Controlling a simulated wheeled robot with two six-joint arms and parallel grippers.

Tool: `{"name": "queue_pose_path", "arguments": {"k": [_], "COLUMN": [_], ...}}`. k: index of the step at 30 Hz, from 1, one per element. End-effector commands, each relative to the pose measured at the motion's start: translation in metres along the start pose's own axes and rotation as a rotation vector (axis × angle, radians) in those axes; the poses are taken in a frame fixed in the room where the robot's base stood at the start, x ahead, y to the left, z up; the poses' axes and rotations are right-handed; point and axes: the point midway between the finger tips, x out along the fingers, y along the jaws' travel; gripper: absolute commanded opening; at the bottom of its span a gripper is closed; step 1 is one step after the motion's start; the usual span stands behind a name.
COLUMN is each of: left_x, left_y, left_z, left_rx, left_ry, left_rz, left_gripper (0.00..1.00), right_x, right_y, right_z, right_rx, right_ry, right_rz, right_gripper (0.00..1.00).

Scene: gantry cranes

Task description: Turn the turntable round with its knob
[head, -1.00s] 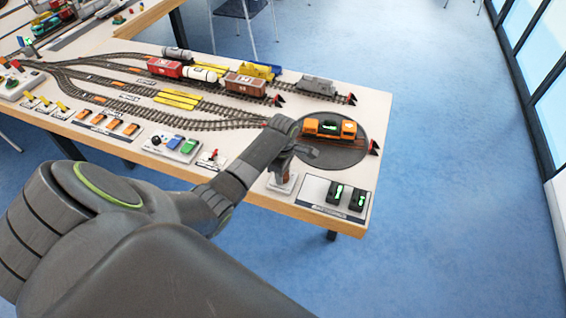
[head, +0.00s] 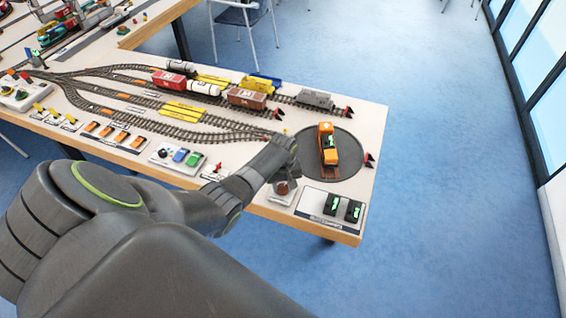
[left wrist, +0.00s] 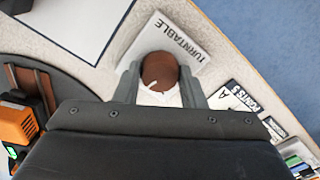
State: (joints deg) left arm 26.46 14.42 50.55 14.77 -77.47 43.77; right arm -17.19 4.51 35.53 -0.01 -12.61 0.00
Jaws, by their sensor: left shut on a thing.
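The turntable (head: 345,163) is a dark round disc set in the right end of the table. An orange locomotive (head: 327,146) stands on it, pointing roughly front to back in the head view. The brown round knob (left wrist: 160,70) is on a plate marked TURNTABLE (left wrist: 181,42), and it also shows in the head view (head: 283,187). My left gripper (left wrist: 160,82) is shut on the knob, a finger on each side of it. In the head view my left gripper (head: 287,165) hides part of the knob's plate. My right gripper is not in view.
A panel with two dark green-lit blocks (head: 343,207) lies at the table's front right corner. Tracks with wagons (head: 247,98) run left of the turntable. Switches and levers (head: 178,156) line the front edge. Blue floor is clear to the right.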

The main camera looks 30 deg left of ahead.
Motion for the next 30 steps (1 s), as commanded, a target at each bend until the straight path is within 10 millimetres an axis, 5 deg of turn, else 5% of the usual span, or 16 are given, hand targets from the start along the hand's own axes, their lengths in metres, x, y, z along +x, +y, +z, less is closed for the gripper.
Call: {"name": "queue_pose_path", "arguments": {"k": [15, 30], "left_x": [-0.002, -0.001], "left_y": [0.001, 0.001], "left_z": [-0.001, -0.001], "left_rx": [0.431, 0.586], "left_ry": [0.001, 0.003], "left_rz": [0.0, 0.001], "left_gripper": [0.14, 0.14], "right_x": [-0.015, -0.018], "right_y": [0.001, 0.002], "right_z": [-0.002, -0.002], "right_rx": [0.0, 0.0], "right_ry": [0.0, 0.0], "right_rz": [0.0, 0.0], "right_gripper": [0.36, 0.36]}}
